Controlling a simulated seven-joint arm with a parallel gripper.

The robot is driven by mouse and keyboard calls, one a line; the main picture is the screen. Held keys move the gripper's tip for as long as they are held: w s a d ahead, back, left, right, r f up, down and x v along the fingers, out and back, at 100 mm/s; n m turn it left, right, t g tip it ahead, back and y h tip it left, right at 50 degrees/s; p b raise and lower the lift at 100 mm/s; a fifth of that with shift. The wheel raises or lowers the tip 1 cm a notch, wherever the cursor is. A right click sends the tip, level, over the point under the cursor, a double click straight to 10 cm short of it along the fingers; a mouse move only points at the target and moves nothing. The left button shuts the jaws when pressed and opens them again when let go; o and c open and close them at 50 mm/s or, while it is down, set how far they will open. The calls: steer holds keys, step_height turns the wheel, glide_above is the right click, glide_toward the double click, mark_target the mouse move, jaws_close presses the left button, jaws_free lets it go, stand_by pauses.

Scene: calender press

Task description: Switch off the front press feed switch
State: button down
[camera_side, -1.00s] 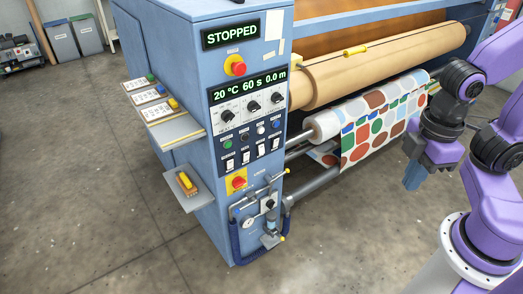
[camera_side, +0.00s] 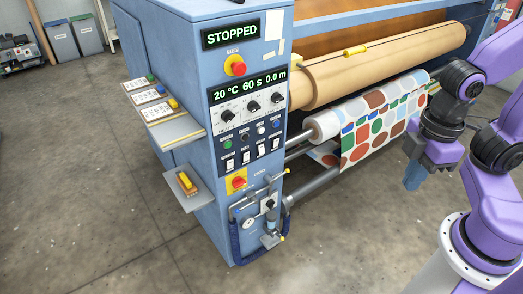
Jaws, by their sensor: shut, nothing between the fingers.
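The press control cabinet (camera_side: 218,225) stands left of centre. Its dark front panel carries a row of several small white rocker switches (camera_side: 246,157) below a row of round buttons and lamps. The switch labels are too small to read, so I cannot tell which one is the front press feed switch or how it is set. The upper display (camera_side: 232,36) reads STOPPED. My gripper (camera_side: 412,182) is shut and empty, with its fingers pointing down. In the picture it is well to the right of the switches and apart from the panel.
A red emergency button (camera_side: 238,67), three dials (camera_side: 252,107) and a red-yellow rotary switch (camera_side: 237,182) share the cabinet front. Two side shelves (camera_side: 178,130) stick out left. Patterned fabric (camera_side: 385,120) and a large brown roller (camera_side: 390,60) lie right. Pipework (camera_side: 255,225) is below. The floor in front is clear.

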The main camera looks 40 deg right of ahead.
mark_target(261, 150)
stand_by(0.4)
steer(key=w+a+f+m+t+y, duration=0.1)
steer(key=w+a+f+m, duration=0.25)
steer(key=w, duration=0.45)
steer(key=w+a+f+m+t, duration=0.1)
steer(key=w+a+f+m, duration=0.2)
steer(key=w, duration=0.4)
steer(key=w+a+f+m+t+y, duration=0.1)
steer(key=w+f+m, duration=0.35)
steer(key=w, duration=0.35)
steer(key=w+d+f+m+t, duration=0.2)
steer(key=w+d+f+m, duration=0.2)
steer(key=w+f+m, duration=0.2)
steer(key=w+d+f+m+t+y, duration=0.1)
steer(key=w+d+f+m+t, duration=0.1)
steer(key=w+d+f+m, duration=0.3)
steer(key=w+f+m, duration=0.2)
steer(key=w+f, duration=0.2)
steer(key=f, duration=0.2)
steer(key=shift+d+f, duration=0.15)
steer(key=shift+f, duration=0.15)
steer(key=shift+w, duration=0.15)
steer(key=w+f, duration=0.1)
steer(key=w, duration=0.7)
steer(key=shift+w, duration=0.25)
steer(key=shift+w+f, duration=0.1)
steer(key=shift+w, duration=0.05)
